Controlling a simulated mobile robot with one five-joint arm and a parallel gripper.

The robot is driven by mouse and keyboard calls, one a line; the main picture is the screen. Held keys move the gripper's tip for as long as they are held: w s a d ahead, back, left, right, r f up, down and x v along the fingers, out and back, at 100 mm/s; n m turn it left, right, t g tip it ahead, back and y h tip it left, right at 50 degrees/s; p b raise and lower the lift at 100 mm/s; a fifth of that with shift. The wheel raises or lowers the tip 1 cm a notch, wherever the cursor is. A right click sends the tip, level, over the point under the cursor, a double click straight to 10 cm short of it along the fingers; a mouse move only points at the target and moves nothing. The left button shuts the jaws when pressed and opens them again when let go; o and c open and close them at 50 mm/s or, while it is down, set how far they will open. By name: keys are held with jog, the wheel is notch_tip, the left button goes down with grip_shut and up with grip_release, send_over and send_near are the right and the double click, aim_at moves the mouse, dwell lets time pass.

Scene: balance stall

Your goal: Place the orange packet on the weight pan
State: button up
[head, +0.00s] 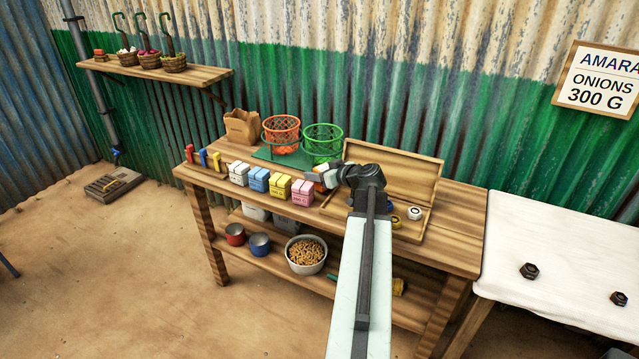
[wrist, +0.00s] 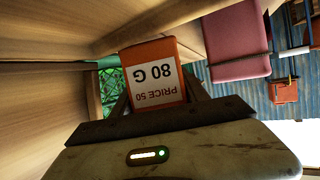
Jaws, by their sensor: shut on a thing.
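The orange packet (wrist: 152,52) is held in my gripper (wrist: 157,98), with its white label reading 80 G and PRICE 50 upside down in the wrist view. I cannot tell which is the weight pan. The held packet is apart from both.
White (head: 239,174), blue (head: 258,180) and yellow (head: 279,186) packets stand in a row along the front edge. A paper bag (head: 241,127) is at the back left. An open wooden case (head: 427,192) with weights lies right of my gripper, partly behind my arm.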

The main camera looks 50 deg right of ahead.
jog(key=shift+f, duration=0.85)
jog(key=shift+r, duration=0.25)
jog(key=shift+f, duration=0.25)
jog(key=o, duration=1.1)
jog(key=shift+r, duration=0.1)
